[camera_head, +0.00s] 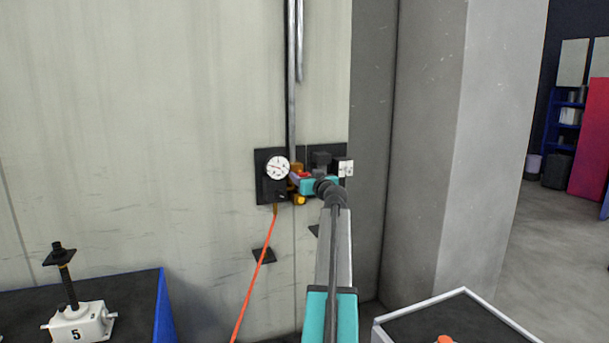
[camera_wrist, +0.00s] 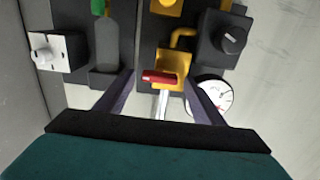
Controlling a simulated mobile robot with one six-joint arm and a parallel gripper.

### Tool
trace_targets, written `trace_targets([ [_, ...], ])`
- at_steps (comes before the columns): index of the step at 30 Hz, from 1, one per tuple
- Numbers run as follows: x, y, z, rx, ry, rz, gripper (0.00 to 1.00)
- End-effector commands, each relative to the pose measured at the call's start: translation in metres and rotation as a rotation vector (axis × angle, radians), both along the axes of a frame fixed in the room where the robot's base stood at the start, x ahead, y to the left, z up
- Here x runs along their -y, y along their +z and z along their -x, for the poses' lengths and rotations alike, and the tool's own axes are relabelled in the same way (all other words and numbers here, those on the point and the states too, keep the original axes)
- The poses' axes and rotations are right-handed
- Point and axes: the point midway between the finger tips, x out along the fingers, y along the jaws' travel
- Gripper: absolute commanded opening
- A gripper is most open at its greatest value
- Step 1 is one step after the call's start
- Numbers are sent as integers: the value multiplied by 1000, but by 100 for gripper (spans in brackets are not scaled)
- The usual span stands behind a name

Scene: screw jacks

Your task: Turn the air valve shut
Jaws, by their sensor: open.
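The air valve is a yellow fitting (camera_wrist: 172,84) with a red-ended lever (camera_wrist: 159,77) in the wrist view. The lever's silver shank runs down the picture from its red end. My gripper (camera_wrist: 159,86) is open, with one dark finger on each side of the lever and visible gaps between them. Contact with the lever cannot be made out. In the head view my gripper (camera_head: 297,179) is up at the wall panel, where a bit of the red lever (camera_head: 304,174) shows; the teal wrist hides part of the valve.
A round gauge (camera_head: 278,167) sits just left of my gripper, and close to the right finger in the wrist view (camera_wrist: 213,97). A white switch box (camera_wrist: 52,52) is at the panel's other side. An orange hose (camera_head: 258,270) hangs below. A numbered jack (camera_head: 78,322) stands lower left.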

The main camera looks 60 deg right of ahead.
Motion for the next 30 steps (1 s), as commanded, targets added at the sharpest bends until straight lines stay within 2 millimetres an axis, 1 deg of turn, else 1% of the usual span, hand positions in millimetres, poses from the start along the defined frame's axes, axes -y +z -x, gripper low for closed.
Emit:
trace_targets([
  [10, 2, 0, -1, 0, -1, 0, 62],
  [11, 2, 0, -1, 0, -1, 0, 61],
  [12, 2, 0, -1, 0, -1, 0, 54],
  [18, 2, 0, -1, 0, -1, 0, 21],
  [19, -15, -2, 2, 0, -1, 1, 21],
  [20, -6, -1, 0, 1, -2, 0, 22],
  [21, -3, -1, -1, 1, -1, -2, 21],
  [30, 2, -1, -2, 22, 2, -30, 21],
])
